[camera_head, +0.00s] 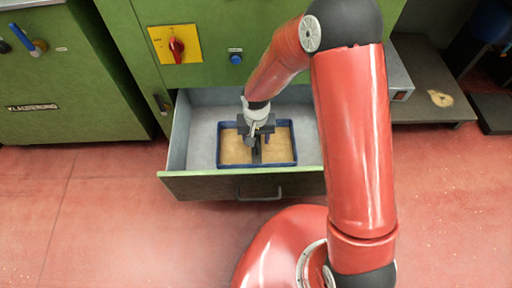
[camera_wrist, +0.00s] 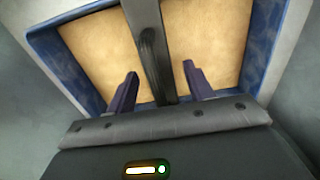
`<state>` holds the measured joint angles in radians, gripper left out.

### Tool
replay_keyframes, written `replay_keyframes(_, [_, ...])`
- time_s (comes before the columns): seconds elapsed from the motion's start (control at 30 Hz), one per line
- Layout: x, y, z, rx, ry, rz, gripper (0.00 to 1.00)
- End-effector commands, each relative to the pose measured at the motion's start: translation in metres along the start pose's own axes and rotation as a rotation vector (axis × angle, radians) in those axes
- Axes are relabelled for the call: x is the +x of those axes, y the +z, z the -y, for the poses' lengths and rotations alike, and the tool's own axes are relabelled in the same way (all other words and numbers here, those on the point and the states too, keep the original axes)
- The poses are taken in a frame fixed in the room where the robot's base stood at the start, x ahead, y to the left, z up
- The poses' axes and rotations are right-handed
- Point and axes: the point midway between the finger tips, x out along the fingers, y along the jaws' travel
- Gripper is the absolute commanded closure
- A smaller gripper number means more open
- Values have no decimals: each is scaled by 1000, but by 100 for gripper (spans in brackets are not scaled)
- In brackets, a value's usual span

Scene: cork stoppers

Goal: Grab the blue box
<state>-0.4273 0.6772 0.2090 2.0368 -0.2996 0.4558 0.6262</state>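The blue box (camera_head: 282,164) lies inside an open drawer. It is a shallow tray with a blue rim and a tan inside. In the wrist view its blue rim (camera_wrist: 265,42) shows at both sides, and a dark grey bar (camera_wrist: 150,55) runs across its middle, like a divider or handle. My gripper (camera_head: 257,152) points down over the middle of the box. In the wrist view my gripper (camera_wrist: 160,72) is open, with one finger on each side of the bar. Gaps show between the fingers and the bar. My arm and gripper hide part of the box in the head view.
The pulled-out drawer (camera_head: 200,135) has grey inner walls close around the box and a green front with a handle (camera_head: 259,193). Green cabinets (camera_head: 60,85) stand behind and left. A low grey bench (camera_head: 425,85) is at the right. The red floor (camera_head: 90,220) at left is clear.

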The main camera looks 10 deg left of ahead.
Motion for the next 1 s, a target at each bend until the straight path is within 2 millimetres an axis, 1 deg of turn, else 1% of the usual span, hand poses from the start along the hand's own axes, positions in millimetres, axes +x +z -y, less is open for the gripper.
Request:
replay_keyframes(0.03, [0,0,0,0,0,0,55])
replay_keyframes(0.3, [0,0,0,0,0,0,90])
replay_keyframes(0.37, [0,0,0,0,0,0,98])
replay_keyframes(0.4, [0,0,0,0,0,0,100])
replay_keyframes(0.67, [-1,0,0,0,0,-1,100])
replay_keyframes(0.77, [-5,0,0,0,-1,-2,100])
replay_keyframes(0.87, [-18,-1,0,-1,-1,-3,100])
replay_keyframes(1.0, [-48,-1,0,1,-1,-5,100])
